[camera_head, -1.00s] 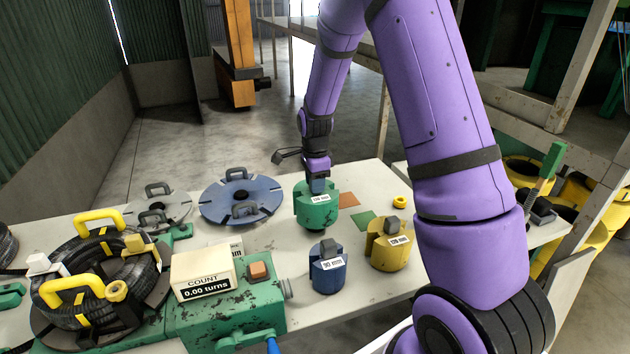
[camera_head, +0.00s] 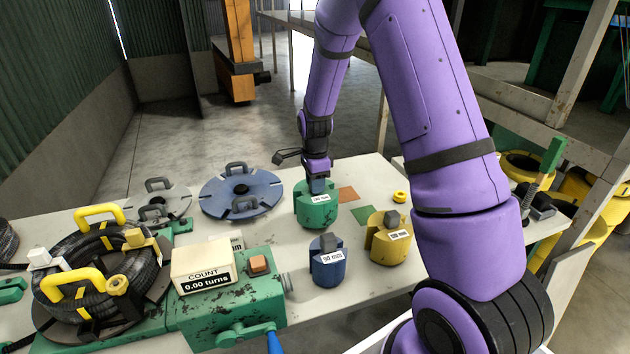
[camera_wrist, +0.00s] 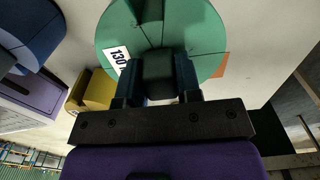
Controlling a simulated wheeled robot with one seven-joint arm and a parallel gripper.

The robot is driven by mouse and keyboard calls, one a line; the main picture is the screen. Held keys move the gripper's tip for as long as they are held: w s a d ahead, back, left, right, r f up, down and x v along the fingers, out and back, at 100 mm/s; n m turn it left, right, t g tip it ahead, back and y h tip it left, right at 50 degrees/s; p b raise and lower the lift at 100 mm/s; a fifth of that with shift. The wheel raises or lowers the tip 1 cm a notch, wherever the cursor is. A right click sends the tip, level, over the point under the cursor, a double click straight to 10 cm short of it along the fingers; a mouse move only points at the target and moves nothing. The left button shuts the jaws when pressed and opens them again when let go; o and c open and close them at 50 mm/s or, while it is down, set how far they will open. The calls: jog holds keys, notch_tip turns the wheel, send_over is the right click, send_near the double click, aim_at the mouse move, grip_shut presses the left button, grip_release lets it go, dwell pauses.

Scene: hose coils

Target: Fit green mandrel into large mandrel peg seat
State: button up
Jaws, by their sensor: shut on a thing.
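The green mandrel (camera_head: 316,212) is a short green drum with a white label, and it stands upright at the table's back middle. My gripper (camera_head: 318,184) comes down on it from above and is shut on its top knob. In the wrist view the two fingers of my gripper (camera_wrist: 158,82) flank the dark knob, with the green mandrel (camera_wrist: 195,30) beneath and part of its label reading 130. I cannot tell if the mandrel touches the table. The green winding machine (camera_head: 225,307) stands at front left with a short grey threaded spindle (camera_head: 287,284); I cannot pick out the large peg seat for certain.
A blue mandrel (camera_head: 327,262) and a yellow mandrel (camera_head: 388,240) stand in front of the green one. A blue slotted disc (camera_head: 242,190) and a grey disc (camera_head: 158,205) lie at the left. The counter box (camera_head: 203,275) reads 0.00 turns. Orange and green patches (camera_head: 362,215) mark the table.

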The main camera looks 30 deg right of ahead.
jog(key=shift+f, duration=0.95)
dwell(0.6)
jog(key=o, duration=1.3)
jog(key=shift+o, duration=0.2)
jog(key=shift+r, duration=2.3)
notch_tip(320, 180, up, 11)
jog(key=shift+f, duration=0.15)
